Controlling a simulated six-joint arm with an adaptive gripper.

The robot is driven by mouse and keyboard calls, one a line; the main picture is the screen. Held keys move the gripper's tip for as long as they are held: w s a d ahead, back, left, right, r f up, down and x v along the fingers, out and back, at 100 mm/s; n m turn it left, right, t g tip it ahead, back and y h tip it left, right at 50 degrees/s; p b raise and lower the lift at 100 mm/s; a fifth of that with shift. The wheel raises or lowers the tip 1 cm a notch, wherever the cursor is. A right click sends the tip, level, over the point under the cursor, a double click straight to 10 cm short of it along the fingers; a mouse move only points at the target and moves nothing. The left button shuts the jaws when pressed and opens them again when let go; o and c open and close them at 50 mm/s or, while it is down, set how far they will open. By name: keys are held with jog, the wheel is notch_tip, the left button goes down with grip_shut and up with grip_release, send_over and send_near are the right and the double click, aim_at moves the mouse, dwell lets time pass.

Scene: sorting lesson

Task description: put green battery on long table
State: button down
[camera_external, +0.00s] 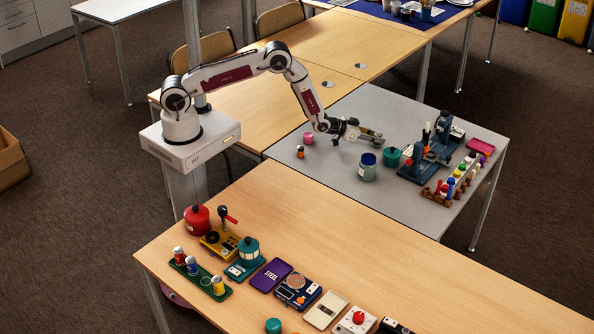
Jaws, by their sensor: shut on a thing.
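My gripper (371,134) is stretched out over the grey table (345,205), its fingers pointing right. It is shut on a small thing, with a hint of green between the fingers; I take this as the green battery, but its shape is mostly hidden. The long wooden table (330,250) runs along the front, below and left of the gripper. On it a green rack (203,287) holds red, blue and yellow batteries, with one empty round slot between the blue and yellow ones.
Under and near the gripper on the grey table are a blue-lidded jar (367,168), a green pot (392,157), a pink pot (308,138) and a small orange-and-black item (300,152). Blue equipment (430,155) stands right. The long table's rear strip and right end are clear.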

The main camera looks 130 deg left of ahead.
jog(key=shift+f, duration=0.15)
jog(key=c, duration=1.8)
grip_release()
jog(key=shift+r, duration=0.2)
jog(key=shift+v, duration=5.95)
jog(key=shift+r, duration=0.1)
